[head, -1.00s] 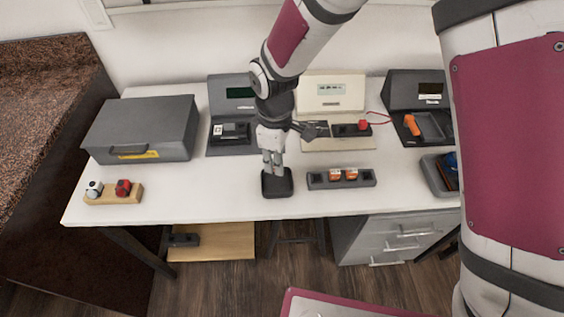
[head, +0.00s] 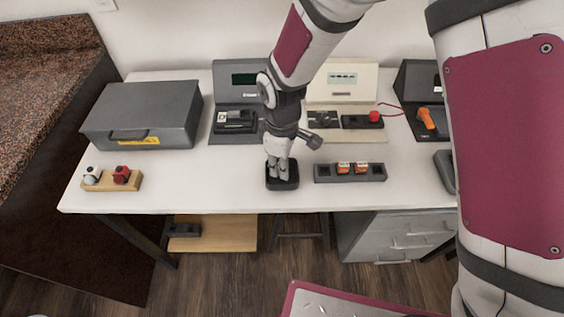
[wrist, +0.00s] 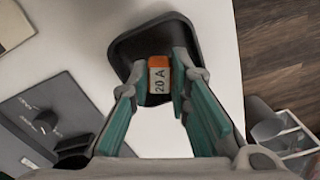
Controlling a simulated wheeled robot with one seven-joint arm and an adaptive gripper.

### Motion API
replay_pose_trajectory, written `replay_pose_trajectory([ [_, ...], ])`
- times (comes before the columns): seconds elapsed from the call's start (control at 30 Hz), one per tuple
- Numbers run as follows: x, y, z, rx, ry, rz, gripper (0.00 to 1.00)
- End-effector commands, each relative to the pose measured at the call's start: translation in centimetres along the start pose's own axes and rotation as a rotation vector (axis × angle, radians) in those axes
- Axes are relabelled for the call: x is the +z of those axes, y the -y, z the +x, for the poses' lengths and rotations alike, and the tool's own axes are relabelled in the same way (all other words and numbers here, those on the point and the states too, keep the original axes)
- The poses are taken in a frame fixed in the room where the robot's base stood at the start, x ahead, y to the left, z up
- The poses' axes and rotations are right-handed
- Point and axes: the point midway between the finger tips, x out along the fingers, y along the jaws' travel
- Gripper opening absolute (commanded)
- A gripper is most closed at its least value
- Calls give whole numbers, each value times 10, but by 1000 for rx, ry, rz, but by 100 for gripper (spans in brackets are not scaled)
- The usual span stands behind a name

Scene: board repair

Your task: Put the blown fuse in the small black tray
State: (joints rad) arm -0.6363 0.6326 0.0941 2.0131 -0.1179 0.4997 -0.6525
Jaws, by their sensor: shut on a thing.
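An orange fuse marked 20 A (wrist: 159,80) shows in the wrist view, between the fingertips of my gripper (wrist: 164,72). My gripper is shut on it. The small black tray (wrist: 135,44) lies just under the fingertips. The fuse appears inside the tray's outline, but I cannot tell if it touches the tray's floor. In the head view my gripper (head: 278,178) points down into the black tray (head: 283,187) near the table's front edge, and the fuse is hidden there.
A dark holder (head: 322,173) with two orange fuses stands right of the tray. A grey case (head: 143,112) and a wooden block (head: 133,181) with a white and a red item are at left. Testers (head: 347,91) line the back. The white table between is clear.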

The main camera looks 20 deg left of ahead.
Motion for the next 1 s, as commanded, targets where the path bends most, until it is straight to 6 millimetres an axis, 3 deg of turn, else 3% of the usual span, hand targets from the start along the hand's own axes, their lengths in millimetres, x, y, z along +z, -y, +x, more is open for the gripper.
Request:
replay_pose_trajectory([
  [0.03,0,0,0,0,0,0,0],
  [0.07,0,0,0,0,0,0,24],
  [0.13,0,0,0,0,0,0,40],
  [0.57,0,0,-8,1,0,1,41],
  [1.0,0,-1,-91,3,-3,1,41],
])
